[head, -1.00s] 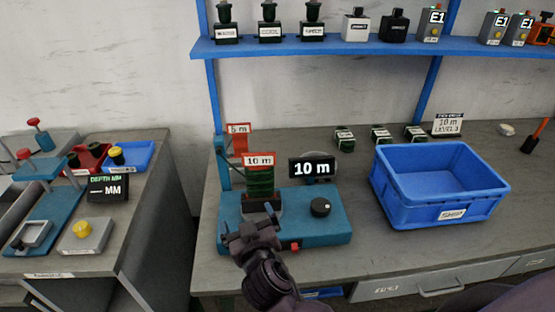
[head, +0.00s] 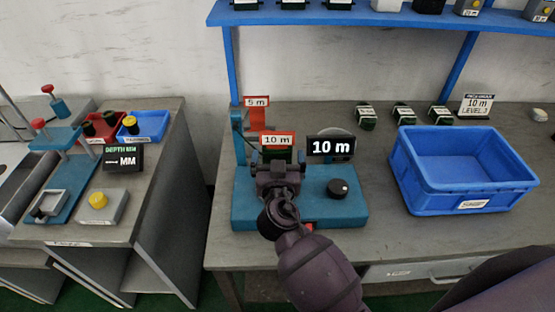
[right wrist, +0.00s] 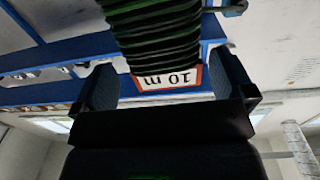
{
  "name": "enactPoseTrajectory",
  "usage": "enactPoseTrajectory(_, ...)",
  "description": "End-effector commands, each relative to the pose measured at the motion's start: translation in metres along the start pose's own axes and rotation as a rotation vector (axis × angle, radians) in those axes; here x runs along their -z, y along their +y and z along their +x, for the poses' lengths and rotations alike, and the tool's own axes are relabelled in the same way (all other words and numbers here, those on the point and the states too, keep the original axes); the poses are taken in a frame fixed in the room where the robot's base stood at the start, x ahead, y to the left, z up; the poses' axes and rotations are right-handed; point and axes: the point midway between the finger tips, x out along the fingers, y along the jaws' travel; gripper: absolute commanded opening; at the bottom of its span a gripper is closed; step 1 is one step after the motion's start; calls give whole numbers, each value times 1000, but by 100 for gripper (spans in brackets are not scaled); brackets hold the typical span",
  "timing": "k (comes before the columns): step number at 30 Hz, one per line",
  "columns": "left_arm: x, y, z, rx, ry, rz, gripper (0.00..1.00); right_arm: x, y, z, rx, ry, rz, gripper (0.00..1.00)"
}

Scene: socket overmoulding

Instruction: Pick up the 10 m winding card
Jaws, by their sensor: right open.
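The 10 m winding card (head: 277,140), with a red-bordered white label and dark green cable wound below it, stands upright on the teal machine (head: 350,212). My right gripper (head: 277,166) is at the front of the card in the head view and hides its lower part. In the right wrist view, the card's green winding (right wrist: 155,30) and upside-down label show beyond and between the two spread fingers of my right gripper (right wrist: 167,85). The gripper is open; I cannot tell whether a finger touches the card. My left gripper is not in view.
A 5 m card (head: 257,107) stands behind on the left. A black 10 m display (head: 331,147) and a black knob (head: 338,188) are right of the card. A blue bin (head: 460,200) stands further right. A blue shelf (head: 350,19) runs above the bench.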

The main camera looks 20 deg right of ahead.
Motion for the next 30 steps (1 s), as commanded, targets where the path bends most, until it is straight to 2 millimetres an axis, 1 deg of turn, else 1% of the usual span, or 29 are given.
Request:
enactPoseTrajectory(4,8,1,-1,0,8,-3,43,3,-1,10,0,1,0,100)
enactPoseTrajectory(9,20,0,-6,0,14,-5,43,9,-3,33,0,2,-3,100)
enactPoseTrajectory(13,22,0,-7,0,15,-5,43,6,-3,47,0,0,-2,100)
enactPoseTrajectory(17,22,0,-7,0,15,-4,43,5,-2,53,0,-1,-2,100)
enactPoseTrajectory(23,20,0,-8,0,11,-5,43,4,-2,53,0,-2,-1,100)
enactPoseTrajectory(26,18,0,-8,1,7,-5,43,4,-2,53,0,-2,-1,86)
enactPoseTrajectory(30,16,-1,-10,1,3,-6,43,4,-2,53,0,-1,-1,65)
